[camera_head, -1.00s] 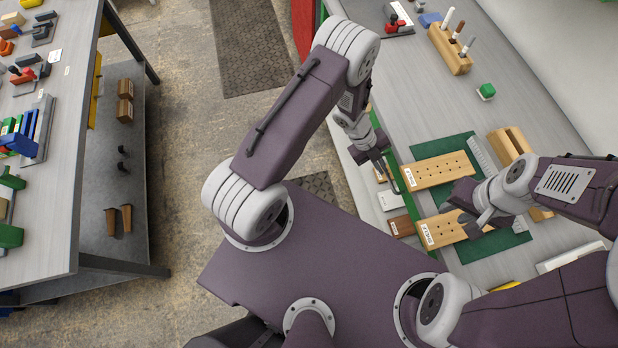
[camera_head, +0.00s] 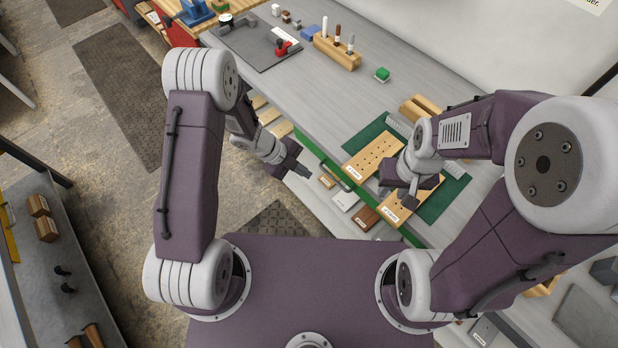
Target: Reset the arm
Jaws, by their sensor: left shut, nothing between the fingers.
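My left gripper (camera_head: 302,171) hangs over the gap at the near side of the workbench, left of the boards. It is shut and empty. My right gripper (camera_head: 397,194) is over the nearer wooden board (camera_head: 423,192) and hides part of it; whether its fingers are apart or touch the board is unclear. A second wooden board (camera_head: 371,157) with rows of holes lies behind it, clear of both grippers. Both boards lie on a green mat (camera_head: 363,134) and carry small white labels.
Open floor (camera_head: 120,185) lies to the left.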

